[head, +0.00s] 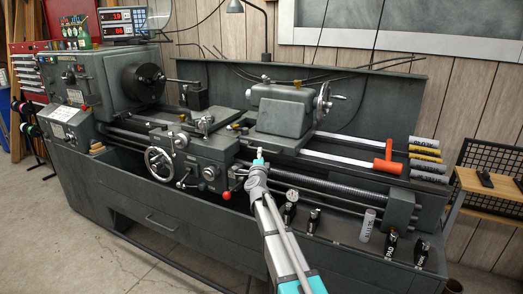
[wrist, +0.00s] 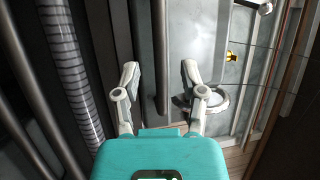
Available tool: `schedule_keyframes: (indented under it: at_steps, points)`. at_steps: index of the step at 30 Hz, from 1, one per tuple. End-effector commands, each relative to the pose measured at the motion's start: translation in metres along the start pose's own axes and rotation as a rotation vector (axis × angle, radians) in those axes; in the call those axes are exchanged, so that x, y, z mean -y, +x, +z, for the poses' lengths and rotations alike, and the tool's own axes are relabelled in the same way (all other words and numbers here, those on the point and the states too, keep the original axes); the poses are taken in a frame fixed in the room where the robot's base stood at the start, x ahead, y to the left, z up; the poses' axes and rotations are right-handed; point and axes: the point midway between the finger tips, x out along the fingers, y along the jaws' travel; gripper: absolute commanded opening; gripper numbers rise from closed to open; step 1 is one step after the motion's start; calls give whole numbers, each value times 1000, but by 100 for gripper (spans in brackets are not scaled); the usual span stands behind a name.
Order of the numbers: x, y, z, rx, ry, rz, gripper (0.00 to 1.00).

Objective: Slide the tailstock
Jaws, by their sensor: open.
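The tailstock (head: 280,108) is a grey casting on the lathe bed, right of the carriage, with a handwheel (head: 323,101) at its right end. My gripper (head: 258,158) is in front of the bed, below the tailstock in the head view and apart from it as far as I can see. In the wrist view its two fingers (wrist: 160,82) are spread with nothing held, and a dark rod and a pale grey surface show beyond them. I cannot tell whether the tailstock shows in the wrist view.
The carriage with its handwheel (head: 159,161) and red-knobbed lever (head: 226,196) is left of my gripper. A red-ended clamp (head: 385,157) and several labelled cylinders lie on the right of the lathe. The threaded leadscrew (wrist: 72,70) runs along the wrist view's left.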

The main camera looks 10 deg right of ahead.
Motion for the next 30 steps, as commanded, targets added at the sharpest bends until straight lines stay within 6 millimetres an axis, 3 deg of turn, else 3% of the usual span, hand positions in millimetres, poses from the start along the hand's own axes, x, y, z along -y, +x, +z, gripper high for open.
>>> schedule_keyframes:
  at_steps: [3,9,22,30]
  points:
    - [0,19,0,-1,1,0,54]
    - [0,34,-1,-1,1,0,54]
    - [0,37,-1,-1,0,0,54]
    - [0,37,-2,-2,0,0,4]
